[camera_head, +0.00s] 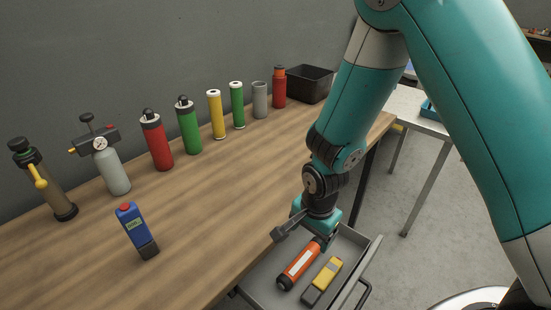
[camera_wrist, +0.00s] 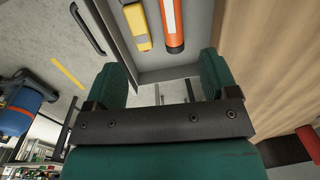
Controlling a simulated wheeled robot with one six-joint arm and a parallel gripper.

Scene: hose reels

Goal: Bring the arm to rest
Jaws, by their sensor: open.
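My teal arm reaches down from the upper right in the head view. My gripper (camera_head: 304,233) is open and points down over the open grey drawer (camera_head: 262,288) at the bench's right end. An orange cylinder with a white label (camera_head: 299,263) and a yellow device with dark ends (camera_head: 322,281) lie side by side in the drawer. In the wrist view the two green fingers of my gripper (camera_wrist: 164,78) stand wide apart with nothing between them. The orange cylinder (camera_wrist: 172,22) and the yellow device (camera_wrist: 141,22) show beyond them.
The wooden bench (camera_head: 205,205) holds a row of cylinders along the wall, including a grey bottle with a gauge (camera_head: 112,168). A blue handheld device (camera_head: 135,230) stands nearer the front. A black bin (camera_head: 309,83) is at the far end. A side table (camera_head: 419,112) stands right.

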